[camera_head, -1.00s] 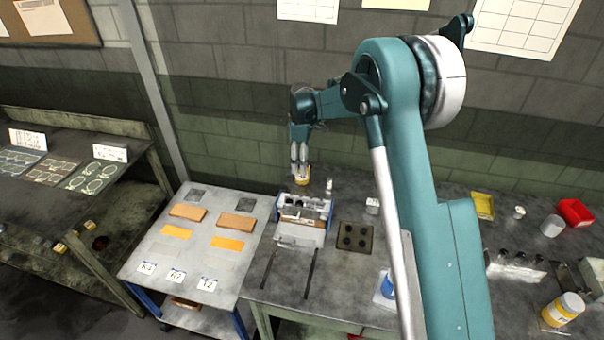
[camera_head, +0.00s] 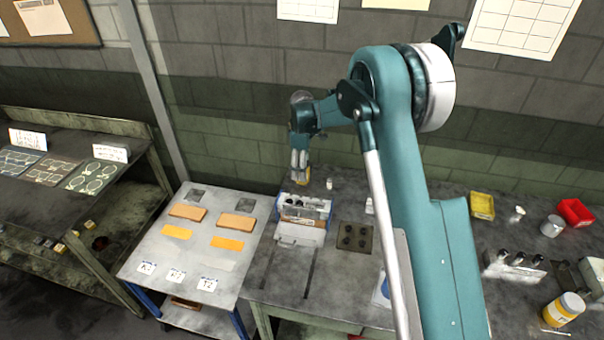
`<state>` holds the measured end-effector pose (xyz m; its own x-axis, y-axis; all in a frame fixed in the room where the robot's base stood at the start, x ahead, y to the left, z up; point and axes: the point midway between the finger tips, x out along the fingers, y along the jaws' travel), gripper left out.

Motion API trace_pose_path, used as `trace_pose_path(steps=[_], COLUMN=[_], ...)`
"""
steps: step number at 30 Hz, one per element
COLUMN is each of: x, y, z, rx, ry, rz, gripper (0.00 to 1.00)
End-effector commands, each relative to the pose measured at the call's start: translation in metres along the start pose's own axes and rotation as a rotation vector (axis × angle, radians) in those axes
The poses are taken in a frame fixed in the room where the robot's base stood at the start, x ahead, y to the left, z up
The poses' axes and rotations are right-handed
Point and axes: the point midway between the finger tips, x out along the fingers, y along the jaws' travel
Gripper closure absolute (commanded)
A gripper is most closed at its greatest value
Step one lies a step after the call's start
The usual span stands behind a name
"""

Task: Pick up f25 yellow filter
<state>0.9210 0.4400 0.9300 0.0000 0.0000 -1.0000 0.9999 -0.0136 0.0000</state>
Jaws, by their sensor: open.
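A small yellow piece (camera_head: 302,181), probably the yellow filter, stands at the back of the middle bench, behind a grey box-like fixture. My gripper (camera_head: 299,166) points down at it from above, with its fingers at the top of the piece. The fingers are open. They hide part of the piece, and I cannot tell whether they touch it. No f25 label can be read on it.
The grey fixture (camera_head: 304,209) stands just in front. A small white bottle (camera_head: 329,184) is close on the right. A dark plate with holes (camera_head: 355,236) lies nearer. A side table (camera_head: 140,262) with orange and yellow blocks is to the left. A yellow bin (camera_head: 482,205) and red bin (camera_head: 575,212) are right.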

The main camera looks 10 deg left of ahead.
Motion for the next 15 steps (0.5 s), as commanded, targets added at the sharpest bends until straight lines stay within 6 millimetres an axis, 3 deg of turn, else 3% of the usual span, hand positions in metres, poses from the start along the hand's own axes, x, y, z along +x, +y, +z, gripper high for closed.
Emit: trace_pose_path(steps=[9, 15], x=[0.035, 0.043], y=[-0.001, -0.001], z=[0.000, 0.000], rx=[0.000, 0.000], ry=[0.000, 0.000], rz=[0.000, 0.000], gripper=[0.46, 0.46])
